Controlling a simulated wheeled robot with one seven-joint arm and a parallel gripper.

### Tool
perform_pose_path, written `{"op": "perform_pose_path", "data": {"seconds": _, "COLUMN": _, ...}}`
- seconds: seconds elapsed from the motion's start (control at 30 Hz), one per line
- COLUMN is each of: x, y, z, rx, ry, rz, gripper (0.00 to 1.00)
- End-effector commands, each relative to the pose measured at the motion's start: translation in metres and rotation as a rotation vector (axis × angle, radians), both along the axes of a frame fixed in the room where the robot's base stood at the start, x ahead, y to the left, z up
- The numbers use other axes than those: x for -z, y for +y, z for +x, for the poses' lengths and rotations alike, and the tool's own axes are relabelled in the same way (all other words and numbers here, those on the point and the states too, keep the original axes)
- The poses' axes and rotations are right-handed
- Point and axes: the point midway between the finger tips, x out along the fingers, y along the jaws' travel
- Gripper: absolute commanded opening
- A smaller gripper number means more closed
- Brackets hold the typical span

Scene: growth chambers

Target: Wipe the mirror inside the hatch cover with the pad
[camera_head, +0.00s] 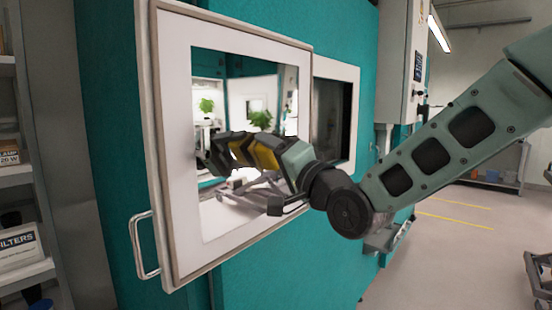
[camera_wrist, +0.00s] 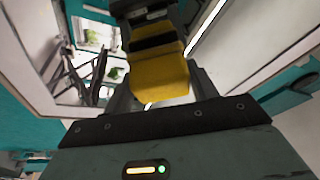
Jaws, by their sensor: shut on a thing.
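The hatch cover (camera_head: 172,150) stands swung open, its white-framed inner side facing me. Its mirror (camera_head: 215,215) reflects plants, the room and my arm. My gripper (camera_head: 278,154) is shut on a yellow pad (camera_head: 264,157) with a dark layer on its mirror side. The pad is in front of the mirror's middle, with its reflection beyond it. In the wrist view, the pad (camera_wrist: 160,82) sits between the fingers of my gripper (camera_wrist: 160,98), and its mirrored copy lines up close behind the dark layer. I cannot tell whether the pad touches the glass.
A handle (camera_head: 142,246) is on the cover's left edge. The teal chamber wall (camera_head: 270,285) and a dark hatch opening (camera_head: 331,120) lie behind the cover. A grey control box (camera_head: 401,65) hangs to the right. Shelves (camera_head: 22,278) with boxes stand at far left. Open floor (camera_head: 440,265) lies to the right.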

Motion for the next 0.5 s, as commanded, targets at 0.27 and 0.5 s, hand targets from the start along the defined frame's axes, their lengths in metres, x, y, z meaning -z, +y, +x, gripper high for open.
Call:
{"op": "perform_pose_path", "data": {"seconds": 0.27, "x": -0.007, "y": -0.001, "z": 0.005, "rx": 0.001, "ry": 0.0, "rz": 0.001, "gripper": 0.39}}
{"op": "perform_pose_path", "data": {"seconds": 0.5, "x": -0.007, "y": -0.01, "z": 0.023, "rx": 0.001, "ry": -0.001, "rz": 0.001, "gripper": 0.39}}
